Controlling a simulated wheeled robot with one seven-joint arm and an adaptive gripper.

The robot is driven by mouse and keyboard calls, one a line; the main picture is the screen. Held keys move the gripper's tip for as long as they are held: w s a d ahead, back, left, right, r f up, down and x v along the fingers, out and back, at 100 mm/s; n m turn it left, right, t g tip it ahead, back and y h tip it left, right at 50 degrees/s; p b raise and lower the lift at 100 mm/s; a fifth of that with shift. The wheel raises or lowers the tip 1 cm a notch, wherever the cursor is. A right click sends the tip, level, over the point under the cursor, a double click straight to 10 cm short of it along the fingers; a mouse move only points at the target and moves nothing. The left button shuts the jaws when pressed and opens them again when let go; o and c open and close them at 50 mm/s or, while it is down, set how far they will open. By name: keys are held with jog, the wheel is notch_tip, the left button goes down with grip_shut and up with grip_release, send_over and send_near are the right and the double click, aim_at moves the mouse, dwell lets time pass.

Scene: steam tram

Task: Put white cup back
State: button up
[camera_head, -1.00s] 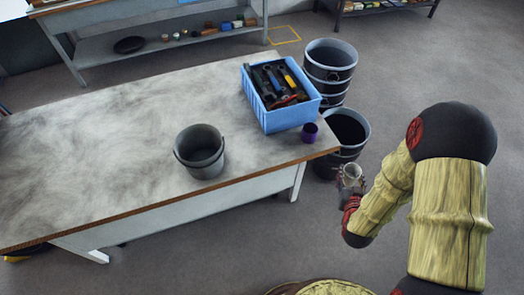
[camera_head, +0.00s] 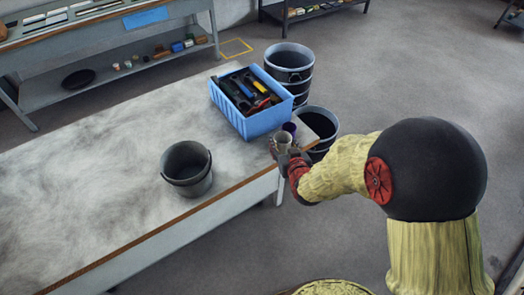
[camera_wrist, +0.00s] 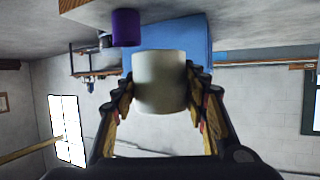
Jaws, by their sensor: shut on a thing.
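The white cup (camera_wrist: 160,82) is held between the two fingers of my gripper (camera_wrist: 160,95), which is shut on it. In the head view the cup (camera_head: 282,141) and my gripper (camera_head: 284,155) are at the right corner of the worktable (camera_head: 90,170). Whether the cup touches the tabletop, I cannot tell. A purple cup (camera_head: 290,128) stands on the table just behind it, partly hidden by the white cup. The purple cup also shows in the wrist view (camera_wrist: 126,28), above and left of the white cup.
A blue crate of tools (camera_head: 262,122) stands on the table behind the cups. A dark bucket (camera_head: 187,168) stands on the table to the left. Two more buckets stand on the floor beyond the corner, one nearer (camera_head: 322,122) and one farther (camera_head: 290,58). The table's left part is clear.

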jog(key=w+a+f+b, duration=0.1)
jog(key=w+a+f, duration=0.2)
jog(key=w+a, duration=0.1)
jog(key=b, duration=0.1)
send_over(262, 154)
jog(key=f, duration=0.4)
jog(key=shift+s+d+f, duration=0.15)
jog(key=shift+d+f, duration=0.05)
jog(key=shift+f, duration=0.15)
jog(key=shift+a+f, duration=0.1)
jog(key=shift+f, duration=0.15)
jog(key=shift+a+f+b, duration=0.1)
jog(key=shift+f+b, duration=0.65)
jog(key=shift+f, duration=0.8)
jog(key=shift+f, duration=0.1)
jog(key=o, duration=1.2)
jog(key=shift+o, duration=0.5)
